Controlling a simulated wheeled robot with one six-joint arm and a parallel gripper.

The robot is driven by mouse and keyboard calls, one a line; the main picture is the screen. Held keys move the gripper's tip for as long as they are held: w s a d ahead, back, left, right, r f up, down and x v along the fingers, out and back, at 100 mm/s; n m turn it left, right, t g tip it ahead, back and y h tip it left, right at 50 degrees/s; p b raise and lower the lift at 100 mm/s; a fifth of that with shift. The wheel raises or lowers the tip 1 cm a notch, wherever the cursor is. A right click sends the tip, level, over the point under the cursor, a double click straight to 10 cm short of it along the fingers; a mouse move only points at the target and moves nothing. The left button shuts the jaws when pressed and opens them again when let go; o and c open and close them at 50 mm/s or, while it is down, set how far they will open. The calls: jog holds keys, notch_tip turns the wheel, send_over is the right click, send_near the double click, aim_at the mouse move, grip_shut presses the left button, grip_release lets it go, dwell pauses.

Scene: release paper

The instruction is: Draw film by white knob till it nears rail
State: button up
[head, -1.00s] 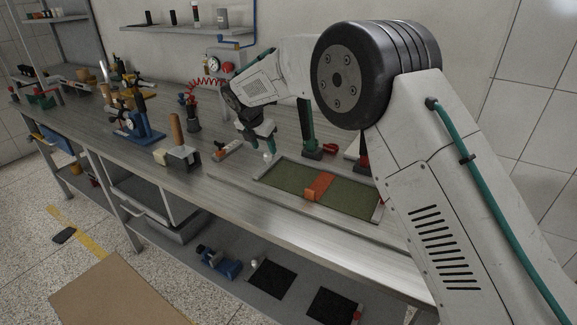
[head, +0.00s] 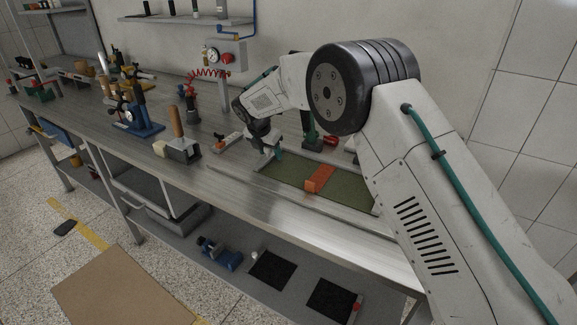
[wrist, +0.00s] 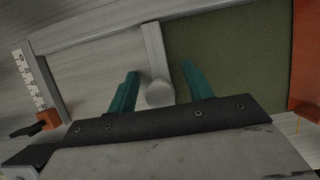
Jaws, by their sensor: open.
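In the wrist view the dark green film (wrist: 230,48) ends at a pale bar (wrist: 153,48) along its left edge. The round white knob (wrist: 159,94) sits at the near end of that bar. My gripper (wrist: 160,70) is open, with one green finger on each side of the knob and a visible gap on both sides. A pale metal rail (wrist: 46,82) runs on the left, apart from the bar, with bare grey surface between. In the head view my gripper (head: 270,150) is low at the left end of the film (head: 348,194); the knob is hidden there.
An orange block (head: 319,178) lies across the film. A scale strip (wrist: 27,80) and an orange clip (wrist: 48,119) lie beside the rail. A wooden-handled tool (head: 178,140) stands to the left on the bench (head: 225,180).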

aim_at(257, 155)
grip_shut()
jog(key=shift+w+a, duration=0.35)
jog(key=shift+a, duration=0.4)
jog(key=shift+w+a, duration=0.4)
jog(key=shift+a, duration=0.35)
jog(key=shift+w+a, duration=0.35)
jog(key=shift+a, duration=0.5)
jog(key=shift+w+a, duration=0.4)
jog(key=shift+a, duration=0.3)
jog(key=shift+w+a, duration=0.4)
jog(key=shift+a, duration=0.3)
jog(key=shift+w+a, duration=0.4)
jog(key=shift+a, duration=0.3)
jog(key=shift+w, duration=0.1)
